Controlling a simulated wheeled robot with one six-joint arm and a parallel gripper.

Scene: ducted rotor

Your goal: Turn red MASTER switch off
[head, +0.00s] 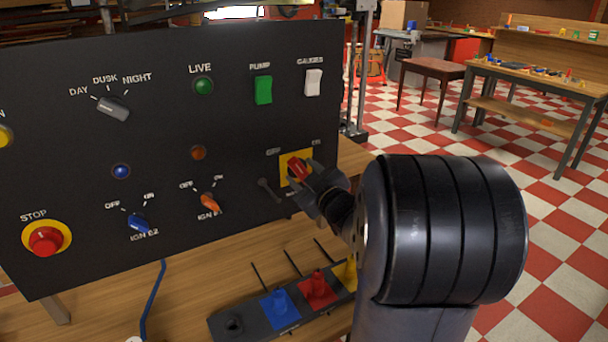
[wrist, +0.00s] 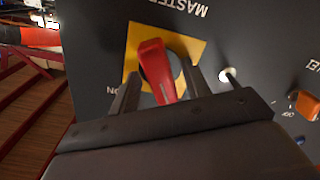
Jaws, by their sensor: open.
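The red MASTER switch (head: 299,168) is a red lever on a yellow plate at the lower right of the black panel. In the wrist view the red lever (wrist: 157,72) stands between the two fingers of my gripper (wrist: 158,88), with a finger on each side. In the head view my gripper (head: 318,186) is right at the switch and partly covers it. The fingers are apart. I cannot tell whether either one touches the lever. The wrist view shows the word ON beside the plate's corner near the left finger, and the lever is tilted slightly in that picture.
The black panel (head: 180,130) also holds an orange IGN knob (head: 209,202), a blue IGN knob (head: 138,222), a green PUMP switch (head: 263,90), a white GAUGES switch (head: 313,82) and a red STOP button (head: 46,240). A dark rack (head: 222,324) with coloured pieces lies below on the wooden bench.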

